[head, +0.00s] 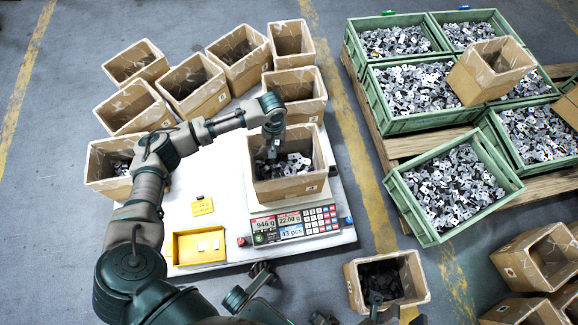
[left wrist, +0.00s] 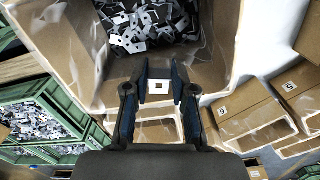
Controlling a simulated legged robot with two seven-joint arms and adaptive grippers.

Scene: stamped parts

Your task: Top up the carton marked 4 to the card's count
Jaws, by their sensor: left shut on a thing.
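My left gripper (head: 271,152) is over the open cardboard carton (head: 290,188) on the scale, which is partly filled with stamped metal parts (head: 290,166). In the left wrist view my left gripper (left wrist: 161,82) is shut on a small pale plate with a dark square hole (left wrist: 158,87). Parts in a carton (left wrist: 150,22) show beyond the fingers. The label on the scale carton is too small to read. The scale display (head: 290,220) reads 946 g, 22.00 g and 43 pcs. A yellow card (head: 202,206) lies to its left; its writing is unreadable.
Several other cartons (head: 196,86) stand behind and left of the scale. A yellow tray (head: 183,262) with small pale pieces is at the front left. Green crates (head: 428,237) full of parts stand at the right, with a carton (head: 492,70) tilted on them. Another carton (head: 353,272) holds dark contents.

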